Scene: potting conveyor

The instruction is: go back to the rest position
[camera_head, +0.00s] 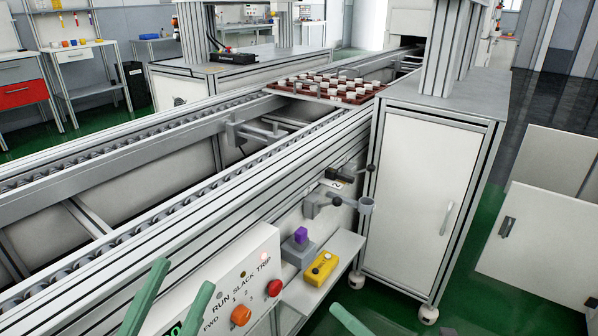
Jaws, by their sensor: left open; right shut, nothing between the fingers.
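My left gripper (184,274) shows at the bottom left as two green fingers. The fingers stand apart with nothing between them, in front of the white control panel (218,282). My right gripper (347,319) shows only as a short green piece at the bottom edge, below the small shelf. It is shut and holds nothing that I can see. The rest of both grippers is cut off by the bottom edge.
The conveyor (172,192) runs diagonally to the back, carrying a reddish tray (327,99) of pots. The panel has orange and red knobs. A yellow box (321,269) sits on a shelf (338,262) near two dark-knobbed levers. A white cabinet (430,180) stands at right.

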